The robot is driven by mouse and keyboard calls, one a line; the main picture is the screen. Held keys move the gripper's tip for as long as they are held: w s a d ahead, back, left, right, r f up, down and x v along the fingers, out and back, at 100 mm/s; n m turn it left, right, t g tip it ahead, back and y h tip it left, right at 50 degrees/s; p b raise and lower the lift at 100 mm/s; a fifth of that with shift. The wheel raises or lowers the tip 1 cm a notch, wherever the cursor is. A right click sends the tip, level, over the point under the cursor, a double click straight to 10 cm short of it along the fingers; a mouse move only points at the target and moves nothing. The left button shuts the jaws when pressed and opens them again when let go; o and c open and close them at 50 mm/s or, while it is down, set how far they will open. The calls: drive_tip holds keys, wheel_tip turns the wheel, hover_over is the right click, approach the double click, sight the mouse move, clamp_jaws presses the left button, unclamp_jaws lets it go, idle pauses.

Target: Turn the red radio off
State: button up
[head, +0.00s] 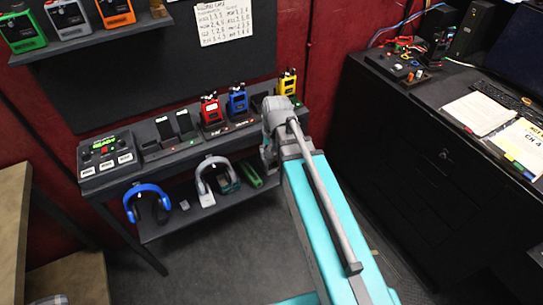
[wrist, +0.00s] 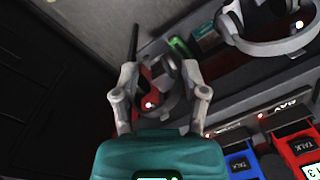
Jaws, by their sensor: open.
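The red radio (head: 212,111) stands upright in its charger on the upper shelf, left of the blue radio (head: 238,101). In the wrist view the red radio (wrist: 296,152) is at the lower right corner, partly cut off, with a TALK label and a pale display piece. I cannot tell whether it is on. The blue radio (wrist: 240,164) is beside it, nearer my gripper. My gripper (wrist: 160,92) is open. A dark and red item, perhaps a headset, shows between and beyond its fingers; I cannot tell touch. In the head view my arm hides the fingers.
A yellow radio (head: 287,83) stands right of my wrist. A button box (head: 108,160) is at the shelf's left end. Headsets, including the grey one (head: 207,175), are on the lower shelf. A black cabinet (head: 428,165) stands to the right. The floor in front is clear.

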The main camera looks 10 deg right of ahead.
idle(0.4)
wheel_tip(320, 180, up, 25)
drive_tip(key=m+h+p, duration=0.1)
drive_tip(key=m+p, duration=1.2)
drive_tip(key=p, duration=1.3)
hover_over(203, 100)
drive_tip(key=w, duration=0.1)
drive_tip(key=shift+a+r, duration=0.1)
drive_tip(key=shift+r, duration=0.1)
drive_tip(key=shift+f+b, duration=0.15)
drive_tip(key=shift+b, duration=0.2)
wheel_tip(203, 100, down, 14)
drive_tip(key=b, duration=1.3)
drive_tip(key=shift+s+r+b, duration=0.1)
drive_tip(key=shift+r+b, duration=0.15)
drive_tip(key=shift+b, duration=0.05)
clamp_jaws()
